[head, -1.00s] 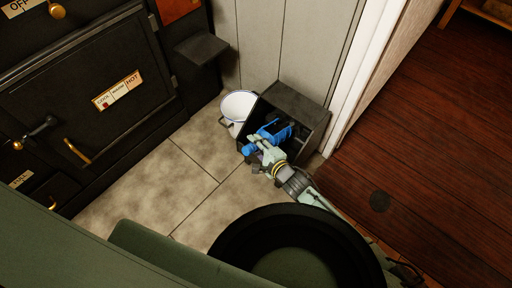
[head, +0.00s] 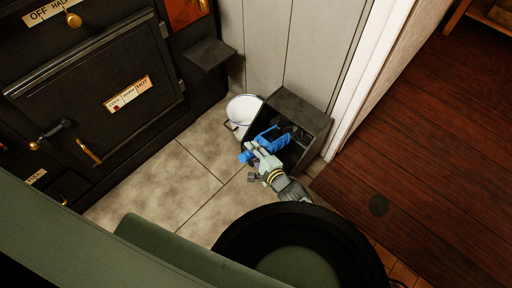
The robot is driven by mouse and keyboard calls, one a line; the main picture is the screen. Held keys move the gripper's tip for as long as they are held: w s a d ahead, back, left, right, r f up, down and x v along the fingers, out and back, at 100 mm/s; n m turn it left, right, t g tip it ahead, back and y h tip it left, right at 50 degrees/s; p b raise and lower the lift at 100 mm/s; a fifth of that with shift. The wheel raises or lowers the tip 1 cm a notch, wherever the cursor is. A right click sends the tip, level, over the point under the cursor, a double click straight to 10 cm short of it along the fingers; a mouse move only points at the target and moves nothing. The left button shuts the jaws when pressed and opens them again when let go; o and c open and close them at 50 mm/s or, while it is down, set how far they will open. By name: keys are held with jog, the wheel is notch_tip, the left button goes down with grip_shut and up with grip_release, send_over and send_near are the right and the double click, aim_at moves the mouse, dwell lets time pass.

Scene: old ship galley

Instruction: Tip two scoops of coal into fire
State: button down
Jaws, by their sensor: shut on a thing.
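A blue scoop (head: 268,138) is at the mouth of the black coal box (head: 293,101), its far part inside the opening. My gripper (head: 254,155) is shut on the blue scoop at its near end, in front of the box. Dark lumps, which look like coal (head: 297,133), show inside the box beside the scoop. Whether the scoop holds coal is too small to tell. The black stove (head: 95,90) stands at the left with its large front door (head: 115,75) shut. The fire itself is not visible.
A white enamel bucket (head: 240,108) stands close against the box's left side. A small black shelf (head: 209,54) juts from the stove's right side. The tiled floor (head: 165,175) between stove and box is clear. A white door post (head: 357,85) rises right of the box.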

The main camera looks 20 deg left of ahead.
aim_at(242, 158)
jog(key=shift+s+a+r+p, duration=0.3)
jog(key=shift+s+r+p, duration=0.45)
jog(key=shift+p, duration=0.1)
jog(key=shift+s+a+r+p, duration=0.3)
jog(key=shift+s+r+p, duration=0.4)
jog(key=shift+s+p, duration=0.15)
jog(key=shift+s+a+r+p, duration=0.3)
jog(key=shift+s+r+p, duration=0.45)
jog(key=shift+p, duration=0.15)
jog(key=shift+s+a, duration=0.1)
jog(key=shift+s, duration=0.1)
